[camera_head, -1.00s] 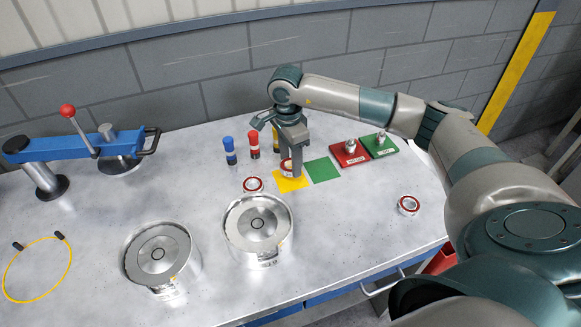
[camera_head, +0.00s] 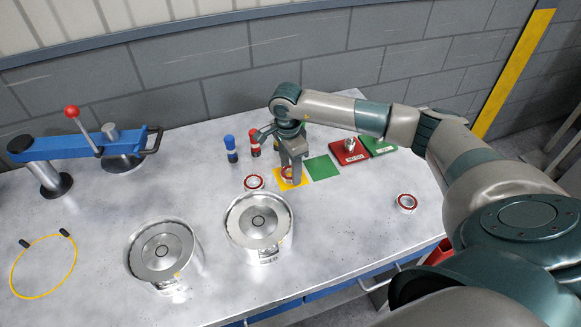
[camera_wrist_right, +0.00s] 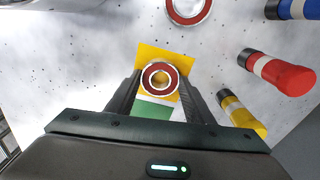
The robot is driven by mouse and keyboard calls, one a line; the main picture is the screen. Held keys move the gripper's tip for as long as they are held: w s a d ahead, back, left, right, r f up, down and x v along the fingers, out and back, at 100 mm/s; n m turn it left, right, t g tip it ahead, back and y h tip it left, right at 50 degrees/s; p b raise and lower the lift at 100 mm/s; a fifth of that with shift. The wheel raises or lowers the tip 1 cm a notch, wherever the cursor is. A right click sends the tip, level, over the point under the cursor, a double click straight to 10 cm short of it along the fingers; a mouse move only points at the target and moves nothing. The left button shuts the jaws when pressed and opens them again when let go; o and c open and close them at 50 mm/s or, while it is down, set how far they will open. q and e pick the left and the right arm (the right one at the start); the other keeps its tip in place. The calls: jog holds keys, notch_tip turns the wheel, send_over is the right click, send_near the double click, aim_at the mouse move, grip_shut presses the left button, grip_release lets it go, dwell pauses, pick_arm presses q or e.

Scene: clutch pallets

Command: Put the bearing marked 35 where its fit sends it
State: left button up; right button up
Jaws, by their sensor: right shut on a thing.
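A red-and-silver bearing (camera_head: 287,174) is between the fingers of my right gripper (camera_head: 291,176), over the yellow square (camera_head: 300,184). In the right wrist view the bearing (camera_wrist_right: 160,66) sits flat between the two fingers, with the yellow square (camera_wrist_right: 148,52) behind it. The fingers are shut on it. It is low; I cannot tell whether it touches the square. A second bearing (camera_head: 253,183) lies left of the yellow square, and a third bearing (camera_head: 406,203) lies at the right. Their markings are too small to read. My left gripper is out of view.
A green square (camera_head: 322,168) lies right of the yellow one. Beyond are a red block (camera_head: 349,153) and a green block (camera_head: 380,147) with metal pieces. Blue (camera_head: 231,150) and red (camera_head: 255,145) bottles stand behind. Two metal housings (camera_head: 258,222) (camera_head: 162,252) stand in front.

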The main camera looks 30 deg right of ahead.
jog(key=o, duration=1.3)
jog(key=shift+o, duration=0.2)
jog(key=shift+r, duration=0.2)
jog(key=shift+r, duration=0.25)
notch_tip(320, 180, up, 11)
jog(key=b, duration=0.5)
jog(key=shift+a+r, duration=0.15)
jog(key=shift+a, duration=0.1)
